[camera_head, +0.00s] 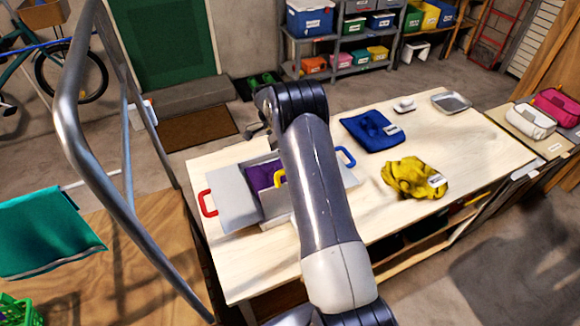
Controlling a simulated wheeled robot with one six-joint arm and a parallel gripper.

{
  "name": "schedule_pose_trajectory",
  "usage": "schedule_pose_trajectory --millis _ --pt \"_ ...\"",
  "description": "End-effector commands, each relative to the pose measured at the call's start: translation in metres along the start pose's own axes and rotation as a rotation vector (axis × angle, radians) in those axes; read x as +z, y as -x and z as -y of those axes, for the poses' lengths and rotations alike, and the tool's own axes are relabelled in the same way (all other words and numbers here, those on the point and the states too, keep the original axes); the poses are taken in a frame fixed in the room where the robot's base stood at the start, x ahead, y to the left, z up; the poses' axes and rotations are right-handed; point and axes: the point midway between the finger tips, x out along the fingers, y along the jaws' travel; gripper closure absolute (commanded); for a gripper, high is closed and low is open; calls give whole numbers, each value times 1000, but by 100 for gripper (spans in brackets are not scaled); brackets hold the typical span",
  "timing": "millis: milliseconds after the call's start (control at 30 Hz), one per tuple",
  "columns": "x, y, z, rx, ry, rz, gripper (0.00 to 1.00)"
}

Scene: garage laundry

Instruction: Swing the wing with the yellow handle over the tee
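A grey folding board (232,200) lies on the pale worktable, partly hidden behind my arm. Its left wing has a red handle (207,203) at its outer edge. A yellow handle (280,178) shows just left of my arm, over the middle of the board. A blue handle (346,156) is on the right side, at the far edge. A purple tee (262,176) shows as a strip between the left wing and my arm; the rest of it is hidden. My arm crosses in front of the board, and my gripper's fingers cannot be made out behind it.
A folded blue garment (372,131) and a crumpled yellow garment (414,178) lie right of the board on the worktable (470,142). A metal tray (451,102) is at the far right. A metal rail (98,150) rises at left, beside a hanging teal cloth (45,232).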

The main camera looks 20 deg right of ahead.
Motion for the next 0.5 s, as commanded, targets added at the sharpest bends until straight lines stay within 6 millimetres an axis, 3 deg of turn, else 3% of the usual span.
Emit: schedule_pose_trajectory --millis 333,367,500 --pt "0 -7 4 10 2 2 100" --pt "0 -7 4 10 2 2 84" --pt "0 -6 4 9 1 2 72"
